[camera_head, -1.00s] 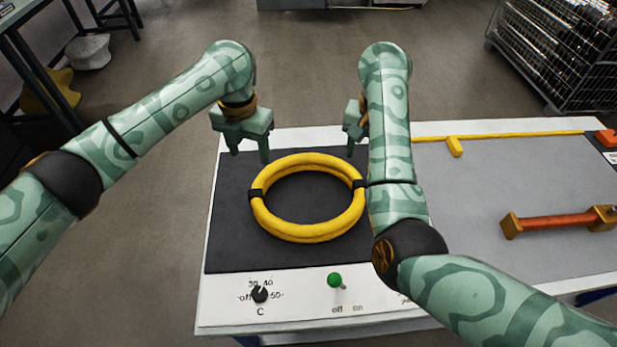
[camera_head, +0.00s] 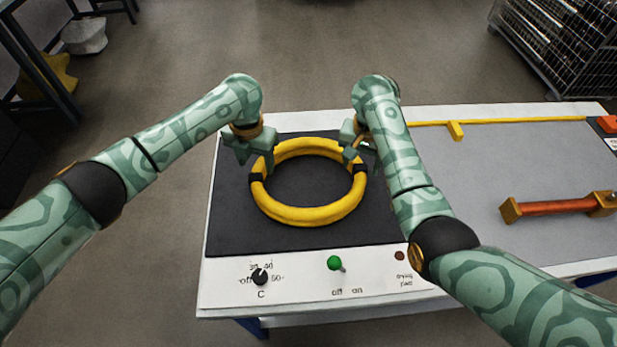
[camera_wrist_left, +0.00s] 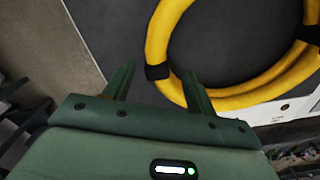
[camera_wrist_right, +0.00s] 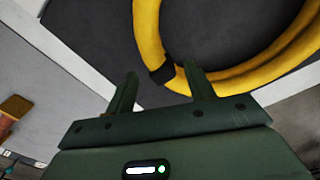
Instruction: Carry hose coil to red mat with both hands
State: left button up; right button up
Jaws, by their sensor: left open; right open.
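The yellow hose coil (camera_head: 310,214) lies flat on a dark heating plate, with a black band on its left and right sides. My left gripper (camera_head: 255,162) is open at the coil's upper left, above its rim. In the left wrist view the coil (camera_wrist_left: 158,40) shows one finger overlapping the tube near a black band, the other finger outside the ring. My right gripper (camera_head: 350,152) is open at the coil's upper right. In the right wrist view the coil (camera_wrist_right: 148,35) passes between or beneath its fingers. Contact cannot be told. No red mat is visible.
The dark plate (camera_head: 230,225) has bare room around the coil. A green switch (camera_head: 334,263) and a dial (camera_head: 260,276) sit on the white front edge. To the right, an orange bar (camera_head: 555,207) lies on a grey surface, with a yellow strip (camera_head: 500,122) behind it.

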aim_at(258, 172)
pick_arm(q)
notch_tip(258, 172, down, 7)
jog(key=shift+r, duration=0.15)
pick_arm(e)
notch_tip(258, 172, down, 7)
jog(key=shift+r, duration=0.15)
pick_arm(q)
jog(key=c, duration=1.2)
pick_arm(e)
jog(key=c, duration=1.2)
pick_arm(q)
grip_shut()
pick_arm(e)
grip_shut()
jog(key=shift+r, duration=0.1)
